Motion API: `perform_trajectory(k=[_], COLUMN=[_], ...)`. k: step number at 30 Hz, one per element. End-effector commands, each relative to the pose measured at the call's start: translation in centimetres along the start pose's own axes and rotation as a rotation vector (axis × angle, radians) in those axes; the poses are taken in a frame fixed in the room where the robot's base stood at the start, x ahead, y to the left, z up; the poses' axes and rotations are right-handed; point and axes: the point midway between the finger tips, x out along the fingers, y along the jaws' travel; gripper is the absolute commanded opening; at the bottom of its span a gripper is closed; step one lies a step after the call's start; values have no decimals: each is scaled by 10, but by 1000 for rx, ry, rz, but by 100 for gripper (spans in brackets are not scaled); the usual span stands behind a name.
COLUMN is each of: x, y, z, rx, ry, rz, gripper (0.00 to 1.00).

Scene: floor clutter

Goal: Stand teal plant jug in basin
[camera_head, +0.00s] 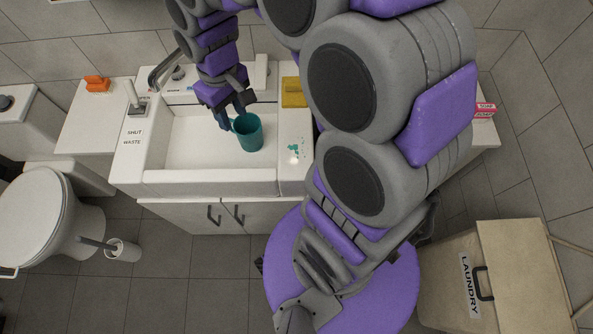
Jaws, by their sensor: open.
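The teal plant jug (248,132) stands upright in the white basin (190,137), towards its right side. Its open top faces up and its handle is on the left. My gripper (234,121) is just left of the jug, beside the handle, with its fingers pointing down. The jaws are open. I cannot tell whether a finger still touches the handle.
A tap (166,68) stands behind the basin at the left. A yellow cloth or sponge (292,92) and teal spots (296,147) are on the right counter. An orange object (96,83) sits on the left counter. A toilet (40,215) and laundry box (495,275) flank the floor.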

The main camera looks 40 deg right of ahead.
Motion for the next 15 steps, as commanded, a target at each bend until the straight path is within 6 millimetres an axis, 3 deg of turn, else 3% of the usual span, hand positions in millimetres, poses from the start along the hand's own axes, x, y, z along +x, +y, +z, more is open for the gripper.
perform_trajectory(k=[6,15], x=[-22,-24], y=[-19,-40], z=[80,178], rx=[95,256], ry=[-30,-71], rz=[17,30], gripper=[42,42])
